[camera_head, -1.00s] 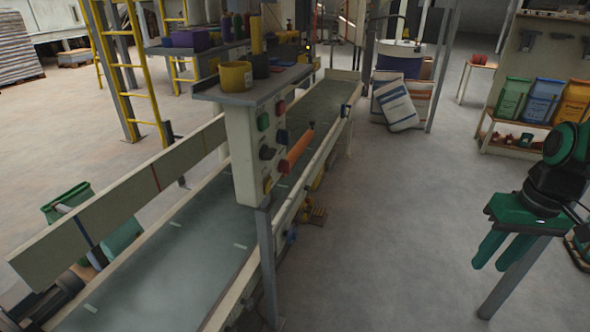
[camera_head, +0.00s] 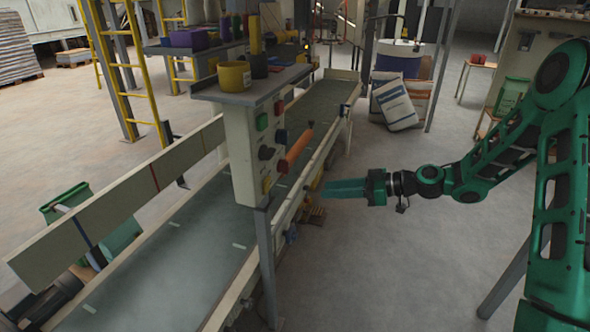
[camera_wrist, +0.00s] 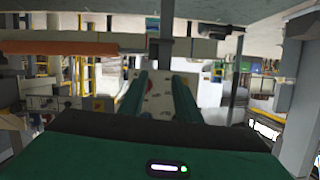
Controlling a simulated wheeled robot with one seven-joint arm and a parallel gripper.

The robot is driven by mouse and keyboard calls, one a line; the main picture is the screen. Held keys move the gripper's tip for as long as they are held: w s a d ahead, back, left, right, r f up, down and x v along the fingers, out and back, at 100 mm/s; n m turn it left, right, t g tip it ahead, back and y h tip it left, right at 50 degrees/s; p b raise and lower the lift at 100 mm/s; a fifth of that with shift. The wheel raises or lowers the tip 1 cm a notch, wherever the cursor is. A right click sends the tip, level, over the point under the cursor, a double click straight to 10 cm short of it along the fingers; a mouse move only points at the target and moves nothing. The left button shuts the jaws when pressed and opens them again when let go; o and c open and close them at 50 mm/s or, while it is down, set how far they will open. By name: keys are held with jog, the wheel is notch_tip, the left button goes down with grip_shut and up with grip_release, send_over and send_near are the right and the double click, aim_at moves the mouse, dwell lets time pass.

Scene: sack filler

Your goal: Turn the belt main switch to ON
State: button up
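A pale control panel (camera_head: 243,150) stands beside the belt. Its face carries a green button (camera_head: 262,121), a red button (camera_head: 279,107), dark knobs (camera_head: 266,153) and a long orange handle (camera_head: 296,149) that slants outward. I cannot read labels, so which control is the belt main switch is unclear. My gripper (camera_head: 326,189) is right of the panel, apart from it and lower than the orange handle, pointing left. In the wrist view its two fingers (camera_wrist: 160,92) are spread with nothing held. A pale surface with small red and dark marks (camera_wrist: 158,88) shows beyond them.
The belt conveyor (camera_head: 180,255) runs behind and below the panel, with a rail along its near side. A grey post (camera_head: 266,265) supports the panel. Yellow and dark cups (camera_head: 234,76) stand on the shelf above. Sacks (camera_head: 397,104) lean at the back. The floor (camera_head: 400,260) at right is clear.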

aim_at(284, 167)
jog(key=w+a+r+t+y, duration=0.2)
jog(key=w+a, duration=0.5)
jog(key=a, duration=0.4)
jog(key=shift+a+r+y, duration=0.2)
jog(key=shift+r+y, duration=0.05)
jog(key=shift+y, duration=0.25)
grip_shut()
